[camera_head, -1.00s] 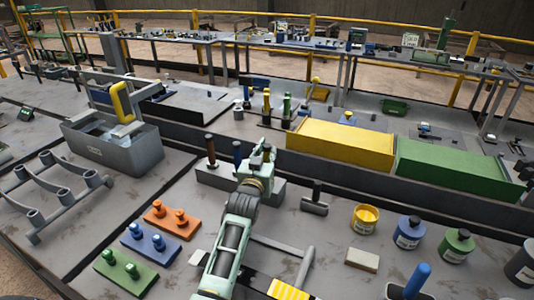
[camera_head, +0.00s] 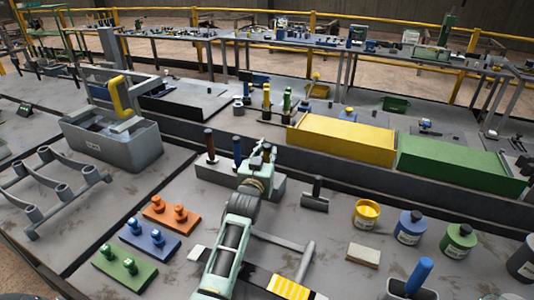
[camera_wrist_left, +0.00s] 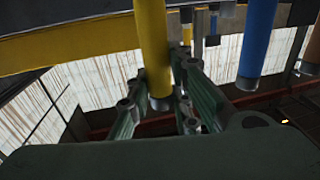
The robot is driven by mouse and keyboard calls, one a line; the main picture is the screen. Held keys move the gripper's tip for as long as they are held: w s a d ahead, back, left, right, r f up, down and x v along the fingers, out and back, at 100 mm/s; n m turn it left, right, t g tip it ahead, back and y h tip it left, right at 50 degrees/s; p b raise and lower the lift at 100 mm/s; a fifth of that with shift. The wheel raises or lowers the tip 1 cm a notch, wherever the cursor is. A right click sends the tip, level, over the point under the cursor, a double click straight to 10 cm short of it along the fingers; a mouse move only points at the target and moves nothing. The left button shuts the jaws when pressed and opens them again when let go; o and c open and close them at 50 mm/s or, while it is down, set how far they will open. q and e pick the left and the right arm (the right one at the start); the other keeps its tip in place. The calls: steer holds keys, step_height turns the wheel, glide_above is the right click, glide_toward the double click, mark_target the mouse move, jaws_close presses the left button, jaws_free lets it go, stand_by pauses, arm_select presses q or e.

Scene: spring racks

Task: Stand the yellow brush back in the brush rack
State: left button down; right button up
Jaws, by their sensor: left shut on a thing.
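The brush rack (camera_head: 212,176) is a grey block in the middle of the head view. A brown-handled brush (camera_head: 209,142) and a blue-handled brush (camera_head: 237,149) stand upright in it. My left gripper (camera_head: 264,156) is at the rack's right end, right of the blue brush. In the left wrist view, its green fingers are shut on the yellow brush (camera_wrist_left: 152,45), whose handle runs roughly parallel to the blue handle (camera_wrist_left: 259,40). In the head view my gripper hides the yellow brush, so I cannot tell whether its lower end is in the rack. My right gripper is not in view.
A grey T-shaped tool (camera_head: 315,195) stands right of the rack. Orange (camera_head: 171,216), blue and green peg blocks lie front left. A yellow tin (camera_head: 366,214) and other pots stand at the right. A raised dark ledge with yellow (camera_head: 340,146) and green boxes runs behind.

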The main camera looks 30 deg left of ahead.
arm_select(q)
steer(key=c, duration=1.5)
jaws_free()
steer(key=shift+o, duration=0.5)
steer(key=shift+f, duration=0.1)
steer(key=o, duration=0.4)
step_height(320, 180, up, 7)
steer(key=p, duration=0.6)
steer(key=shift+p, duration=0.3)
steer(key=shift+f, duration=0.1)
